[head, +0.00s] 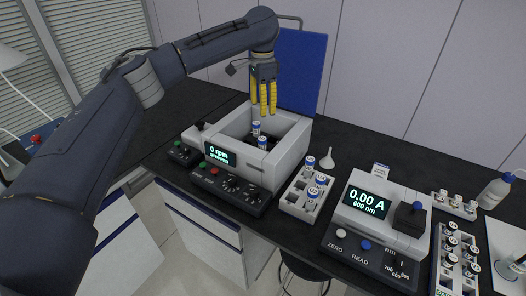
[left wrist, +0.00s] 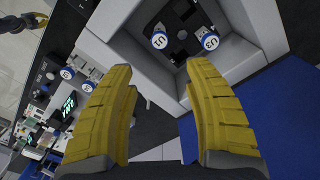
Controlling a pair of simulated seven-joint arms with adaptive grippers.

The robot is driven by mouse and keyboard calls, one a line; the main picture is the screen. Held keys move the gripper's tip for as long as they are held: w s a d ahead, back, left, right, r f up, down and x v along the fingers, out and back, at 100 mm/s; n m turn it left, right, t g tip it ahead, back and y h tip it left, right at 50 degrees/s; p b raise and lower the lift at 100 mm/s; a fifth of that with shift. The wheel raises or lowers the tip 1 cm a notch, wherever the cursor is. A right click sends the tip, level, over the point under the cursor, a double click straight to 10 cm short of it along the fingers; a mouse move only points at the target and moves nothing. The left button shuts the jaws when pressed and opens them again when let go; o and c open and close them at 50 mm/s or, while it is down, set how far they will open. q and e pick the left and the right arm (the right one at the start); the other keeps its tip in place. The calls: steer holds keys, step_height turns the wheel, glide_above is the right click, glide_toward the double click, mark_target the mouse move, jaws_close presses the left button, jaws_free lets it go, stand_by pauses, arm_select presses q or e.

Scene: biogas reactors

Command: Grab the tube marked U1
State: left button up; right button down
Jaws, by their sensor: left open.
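The tube marked U1 stands in the open-topped white unit; its white cap with a blue band and the label U1 shows in the left wrist view (left wrist: 159,41). A similar tube marked U3 (left wrist: 209,42) stands beside it. In the head view the two capped tubes show inside the unit; the nearer one (head: 262,142) appears to be U1, though its label is too small to read. My left gripper (head: 263,112) points down above the unit, its yellow fingers open and empty, apart from both tubes. A yellow finger-like part, possibly my right gripper (left wrist: 22,20), shows at the left wrist view's corner.
The white unit (head: 226,174) has raised walls around the tubes and reads 0 rpm, STOPPED. A blue panel (head: 300,72) stands behind it. A white tube rack (head: 290,205), a funnel (head: 327,162) and a 600 nm meter (head: 385,212) stand to the right.

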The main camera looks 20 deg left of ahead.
mark_target(262, 147)
arm_select(q)
step_height(262, 147, down, 17)
steer(key=shift+f, duration=0.1)
stand_by(0.8)
steer(key=shift+c, duration=0.4)
jaws_close()
